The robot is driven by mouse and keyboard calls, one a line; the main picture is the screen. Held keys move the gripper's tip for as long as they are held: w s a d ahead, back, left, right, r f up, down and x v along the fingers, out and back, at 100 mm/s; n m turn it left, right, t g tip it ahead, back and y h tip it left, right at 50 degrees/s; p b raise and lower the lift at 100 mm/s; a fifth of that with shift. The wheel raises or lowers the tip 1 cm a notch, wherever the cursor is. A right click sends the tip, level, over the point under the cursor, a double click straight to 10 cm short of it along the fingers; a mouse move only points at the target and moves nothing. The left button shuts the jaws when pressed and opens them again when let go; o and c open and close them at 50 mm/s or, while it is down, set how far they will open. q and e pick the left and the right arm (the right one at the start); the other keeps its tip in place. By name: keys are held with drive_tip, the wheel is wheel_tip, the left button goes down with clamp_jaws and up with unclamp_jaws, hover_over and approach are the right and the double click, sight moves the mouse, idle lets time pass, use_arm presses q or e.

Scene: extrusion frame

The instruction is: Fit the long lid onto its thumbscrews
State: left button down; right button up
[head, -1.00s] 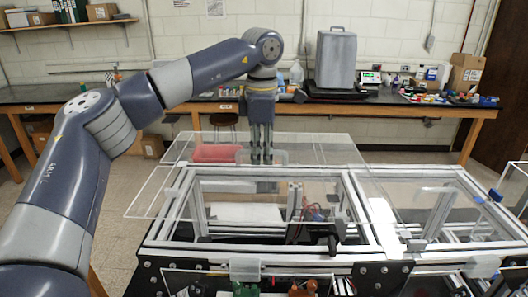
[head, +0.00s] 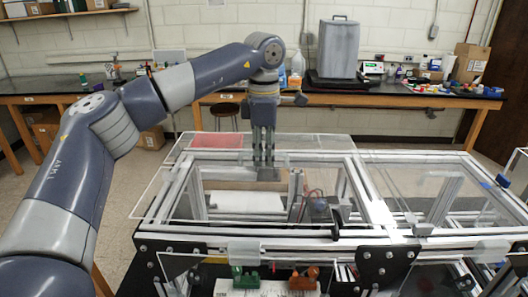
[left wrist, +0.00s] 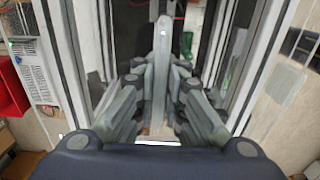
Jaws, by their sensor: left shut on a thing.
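The long lid (head: 150,195) is a clear panel; its left edge stands out past the left side of the extrusion frame (head: 290,243). Its right part overlaps the frame's top and is hard to trace. My left gripper (head: 265,172) points down over the rear left of the frame, shut on the lid's grip. In the left wrist view a pale grey upright piece (left wrist: 161,75) stands between the closed fingers (left wrist: 158,110). Whether the lid touches the frame I cannot tell. I cannot make out the thumbscrews clearly. My right gripper is out of view.
Green (head: 245,278) and orange (head: 303,278) parts sit at the frame's front. A red tray (head: 217,140) shows behind the lid. The rear bench carries a grey case (head: 337,52) and small items. Floor is open at left.

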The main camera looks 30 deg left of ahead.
sight(264, 167)
use_arm(q)
drive_tip(key=shift+f, duration=0.25)
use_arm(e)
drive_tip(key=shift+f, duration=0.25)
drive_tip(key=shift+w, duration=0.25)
use_arm(q)
drive_tip(key=shift+s, duration=0.1)
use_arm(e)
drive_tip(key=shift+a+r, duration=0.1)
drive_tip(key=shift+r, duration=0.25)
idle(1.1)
use_arm(q)
drive_tip(key=shift+f+b, duration=0.95)
drive_tip(key=shift+f, duration=1.1)
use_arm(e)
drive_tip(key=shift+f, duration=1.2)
